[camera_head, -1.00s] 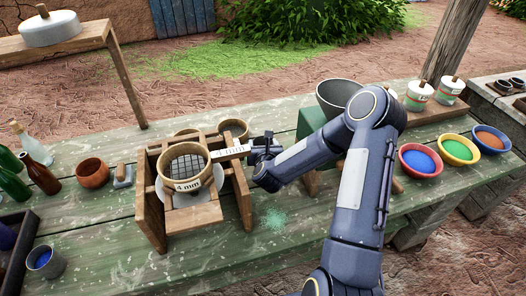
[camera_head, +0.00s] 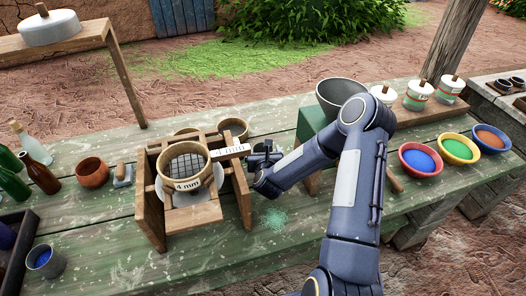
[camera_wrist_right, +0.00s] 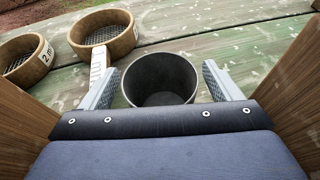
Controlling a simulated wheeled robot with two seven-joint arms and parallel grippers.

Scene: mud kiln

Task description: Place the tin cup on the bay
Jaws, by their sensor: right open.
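The tin cup (camera_wrist_right: 160,82) is a dark grey, open-topped cup in the right wrist view. It stands on the green table between the two fingers of my right gripper (camera_wrist_right: 160,88), which is open. I see no clear grip on it. In the head view my right gripper (camera_head: 263,152) is just right of the wooden sieve stand (camera_head: 150,210), and I cannot make out the cup there. A sieve marked 4 mm (camera_head: 186,185) sits on the stand, its labelled handle (camera_head: 230,151) pointing toward my gripper. I cannot tell which part is the bay. My left gripper is not in view.
Two sieves (camera_wrist_right: 105,35) (camera_wrist_right: 24,57) lie beyond the cup. A dark bowl (camera_head: 338,94) sits on a green block behind my arm. Pigment bowls (camera_head: 420,160) are at the right; bottles (camera_head: 36,172) and a grey cup with blue inside (camera_head: 44,260) are at the left.

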